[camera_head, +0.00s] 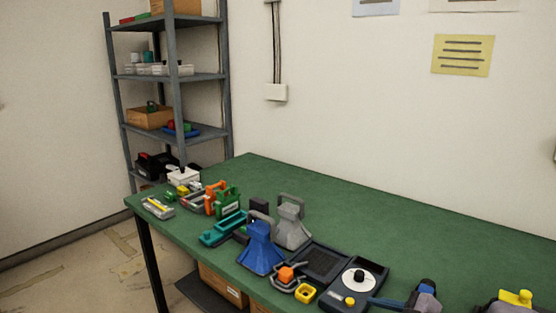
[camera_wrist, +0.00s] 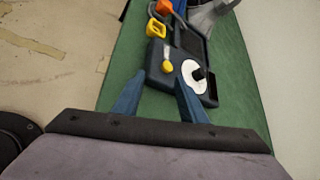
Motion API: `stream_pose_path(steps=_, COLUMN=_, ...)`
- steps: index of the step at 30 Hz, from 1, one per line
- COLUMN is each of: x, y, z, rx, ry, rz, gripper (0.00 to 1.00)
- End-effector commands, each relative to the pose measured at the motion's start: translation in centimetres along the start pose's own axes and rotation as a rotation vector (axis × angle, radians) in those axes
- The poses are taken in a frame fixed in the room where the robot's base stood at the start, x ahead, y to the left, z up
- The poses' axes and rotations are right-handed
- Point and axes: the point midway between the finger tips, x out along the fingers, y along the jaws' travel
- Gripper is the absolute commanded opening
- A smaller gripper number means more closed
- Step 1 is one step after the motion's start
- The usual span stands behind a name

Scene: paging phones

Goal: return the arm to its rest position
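My gripper (camera_wrist: 159,78) shows in the wrist view with two blue-grey fingers spread apart and nothing between them. Its fingers reach over the table's edge toward a dark device with a white dial (camera_wrist: 193,76); I cannot tell whether they touch it. The same device, with a white dial (camera_head: 358,279) and a yellow button, is at the front right of the table in the head view. There, part of my gripper (camera_head: 382,302) shows low in the picture beside the device, and its fingertips are hard to make out.
The green table (camera_head: 400,215) holds a blue cone-shaped thing (camera_head: 261,250), a grey one (camera_head: 292,228), a yellow square piece (camera_head: 305,293), an orange block (camera_head: 286,274) and a teal tool (camera_head: 222,229). Its back right is clear. A grey shelf (camera_head: 175,77) stands at the back left.

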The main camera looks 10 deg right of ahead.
Motion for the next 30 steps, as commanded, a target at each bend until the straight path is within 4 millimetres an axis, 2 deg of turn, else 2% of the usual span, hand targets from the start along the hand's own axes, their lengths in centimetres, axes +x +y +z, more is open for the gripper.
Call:
stream_pose_path(steps=1, x=0.9, y=2.9, z=1.0, rx=-0.099, ry=0.001, rz=0.095, gripper=0.38)
stream_pose_path(steps=5, x=1.6, y=10.0, z=2.0, rx=-0.363, ry=0.006, rz=0.329, gripper=0.38)
stream_pose_path(steps=9, x=0.8, y=16.9, z=1.8, rx=-0.688, ry=-0.005, rz=0.579, gripper=0.38)
stream_pose_path(steps=13, x=-1.0, y=21.9, z=0.3, rx=-1.029, ry=-0.032, rz=0.806, gripper=0.38)
stream_pose_path(steps=16, x=-2.2, y=23.9, z=-1.0, rx=-1.255, ry=-0.055, rz=0.937, gripper=0.38)
stream_pose_path(steps=21, x=-2.7, y=25.2, z=-2.6, rx=-1.566, ry=-0.083, rz=1.084, gripper=0.38)
stream_pose_path(steps=28, x=-2.3, y=25.2, z=-3.6, rx=-1.935, ry=-0.115, rz=1.201, gripper=0.38)
stream_pose_path(steps=30, x=-3.5, y=24.0, z=-2.2, rx=-1.918, ry=-0.109, rz=1.198, gripper=0.38)
